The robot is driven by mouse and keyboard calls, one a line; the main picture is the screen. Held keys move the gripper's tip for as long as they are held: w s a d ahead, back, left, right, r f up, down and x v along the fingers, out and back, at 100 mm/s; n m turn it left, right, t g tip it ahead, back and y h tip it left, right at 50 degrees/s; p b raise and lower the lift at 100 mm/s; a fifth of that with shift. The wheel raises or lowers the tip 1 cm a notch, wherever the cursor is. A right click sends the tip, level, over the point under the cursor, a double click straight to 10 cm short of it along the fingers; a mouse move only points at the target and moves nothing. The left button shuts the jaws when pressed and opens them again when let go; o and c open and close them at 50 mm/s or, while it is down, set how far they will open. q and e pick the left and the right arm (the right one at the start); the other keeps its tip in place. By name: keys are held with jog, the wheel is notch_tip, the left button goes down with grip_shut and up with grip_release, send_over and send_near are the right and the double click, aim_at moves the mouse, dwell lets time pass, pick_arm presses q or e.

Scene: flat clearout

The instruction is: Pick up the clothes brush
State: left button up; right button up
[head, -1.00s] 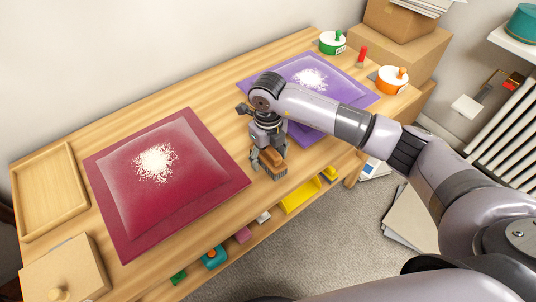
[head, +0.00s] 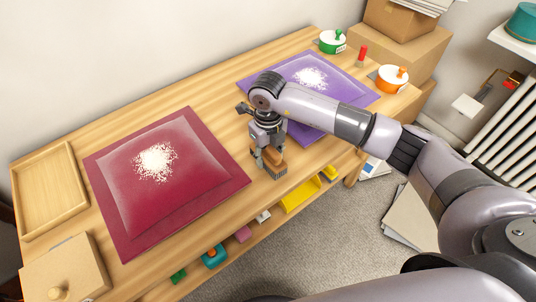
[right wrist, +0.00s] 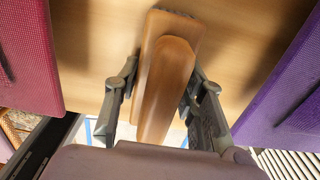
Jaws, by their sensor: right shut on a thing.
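The clothes brush (head: 274,172) has a brown wooden back and bristles facing down at the table's front edge. In the right wrist view its wooden body and handle (right wrist: 168,80) lie between my fingers. My right gripper (head: 268,158) is shut on it from above, one finger on each side. The same gripper (right wrist: 158,100) shows in the right wrist view. Whether the bristles touch the table is hard to tell. My left gripper is not in view.
A crimson cushion (head: 190,160) with white powder lies to the left and a purple cushion (head: 345,92) with white powder behind to the right. A wooden tray (head: 50,190) and box (head: 75,265) stand at the far left. A green pot (head: 332,42) and an orange pot (head: 392,80) stand at the back right.

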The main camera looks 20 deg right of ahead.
notch_tip(320, 180, up, 20)
jog(key=shift+b, duration=0.4)
dwell(0.3)
